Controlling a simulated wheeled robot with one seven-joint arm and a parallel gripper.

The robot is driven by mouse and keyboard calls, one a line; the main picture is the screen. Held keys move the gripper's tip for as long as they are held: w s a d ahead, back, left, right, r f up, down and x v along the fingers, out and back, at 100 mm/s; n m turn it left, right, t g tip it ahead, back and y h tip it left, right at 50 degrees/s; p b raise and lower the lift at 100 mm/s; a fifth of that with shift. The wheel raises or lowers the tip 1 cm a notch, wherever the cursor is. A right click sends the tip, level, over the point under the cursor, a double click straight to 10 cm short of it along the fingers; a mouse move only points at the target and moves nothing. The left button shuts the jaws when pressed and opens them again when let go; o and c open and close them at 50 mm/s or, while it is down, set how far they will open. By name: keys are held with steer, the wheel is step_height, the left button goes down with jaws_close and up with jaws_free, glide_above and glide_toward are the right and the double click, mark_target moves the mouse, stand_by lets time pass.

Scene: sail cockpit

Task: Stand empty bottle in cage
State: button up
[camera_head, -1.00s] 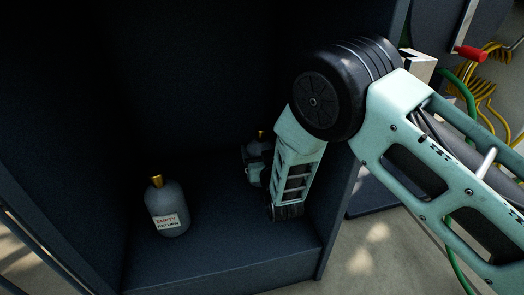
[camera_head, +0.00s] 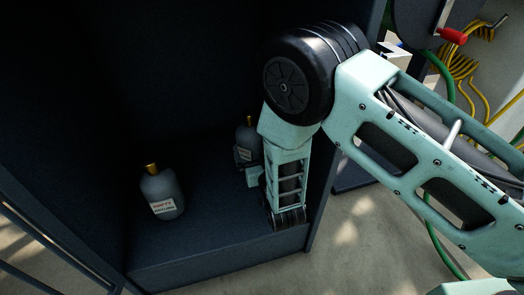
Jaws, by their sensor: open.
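A grey bottle (camera_head: 161,194) with a gold cap and a white label, its small print reading like "EMPTY RETURN", stands upright on the floor of the dark cage (camera_head: 215,257), at the left. A second grey bottle (camera_head: 248,140) with a gold cap is deeper in the cage, behind my arm. It looks upright; its lower part is hidden. My gripper (camera_head: 243,158) is beside this second bottle, mostly hidden by my arm link. It is open; I cannot tell whether it touches the bottle.
The cage has dark walls at the left, back and right, and a raised front edge. Its floor is clear between the two bottles. Outside at the right hang yellow hoses (camera_head: 468,72), a green hose (camera_head: 452,84) and a red handle (camera_head: 453,36).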

steer(key=shift+p+v, duration=0.6)
steer(key=shift+v, duration=1.5)
